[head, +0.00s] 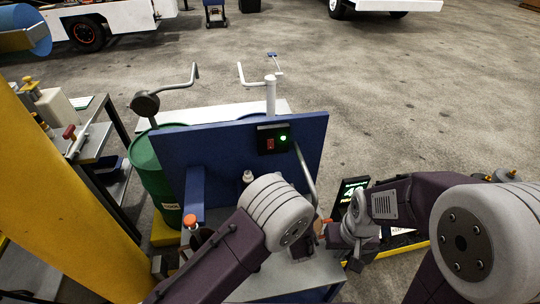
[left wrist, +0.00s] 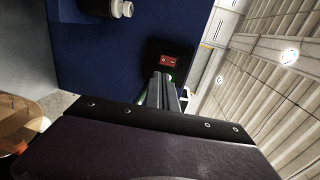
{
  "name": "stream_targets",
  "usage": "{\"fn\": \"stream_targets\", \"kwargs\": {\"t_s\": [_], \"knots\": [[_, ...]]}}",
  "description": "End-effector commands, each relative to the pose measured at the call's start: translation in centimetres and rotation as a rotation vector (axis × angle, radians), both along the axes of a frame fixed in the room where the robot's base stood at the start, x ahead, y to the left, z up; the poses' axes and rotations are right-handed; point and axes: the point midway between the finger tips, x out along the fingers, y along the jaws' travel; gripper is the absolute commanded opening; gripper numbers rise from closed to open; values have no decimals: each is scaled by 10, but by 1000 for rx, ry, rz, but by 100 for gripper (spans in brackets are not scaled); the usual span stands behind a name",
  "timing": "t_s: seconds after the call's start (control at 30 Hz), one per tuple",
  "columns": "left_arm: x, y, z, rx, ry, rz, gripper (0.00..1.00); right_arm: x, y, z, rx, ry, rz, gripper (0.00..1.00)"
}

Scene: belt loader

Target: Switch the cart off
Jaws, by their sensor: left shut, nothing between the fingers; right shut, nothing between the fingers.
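The cart's blue upright panel (head: 215,155) stands ahead of me. A black switch box on it carries a red rocker switch (head: 270,144) and a lit green lamp (head: 283,138). In the left wrist view the red rocker (left wrist: 168,62) shows just beyond my left gripper's (left wrist: 160,90) fingertips, which are shut and empty. The fingers partly hide the green lamp; whether they touch the box I cannot tell. In the head view my left arm's grey joint hides that gripper. My right gripper (head: 332,236) is shut and empty, low in front of the cart's right side.
A green drum (head: 150,172) stands left of the panel, and a workbench (head: 88,140) with tools is farther left. A yellow post (head: 50,190) is close on the left. A bent grey handle rises behind the panel. Open concrete floor lies beyond.

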Motion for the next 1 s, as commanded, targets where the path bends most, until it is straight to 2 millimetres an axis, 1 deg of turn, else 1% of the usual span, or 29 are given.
{"fn": "stream_targets", "kwargs": {"t_s": [0.07, 0.17, 0.5, 0.6, 0.7, 0.83, 1.0], "knots": [[4, 1, 0, -1, 0, 2, 0, 0, 0, 1, 0, 0, 0, 0], [16, 4, -1, -2, 1, 4, 0, 0, 0, 2, 0, 0, 0, 0], [87, 19, -12, -2, 0, 5, 0, 0, 0, 9, 0, 0, 0, 0], [106, 23, -14, -1, 0, 4, 0, 0, 0, 11, 0, 0, 0, 0], [121, 26, -17, 0, 0, 4, 0, 0, 0, 12, 0, 0, 0, 0], [132, 27, -19, 0, 1, 3, 0, 0, 0, 13, 0, 0, 0, 0], [136, 28, -19, 0, 0, 1, 0, 0, 0, 13, 0, 0, 0, 0]]}}
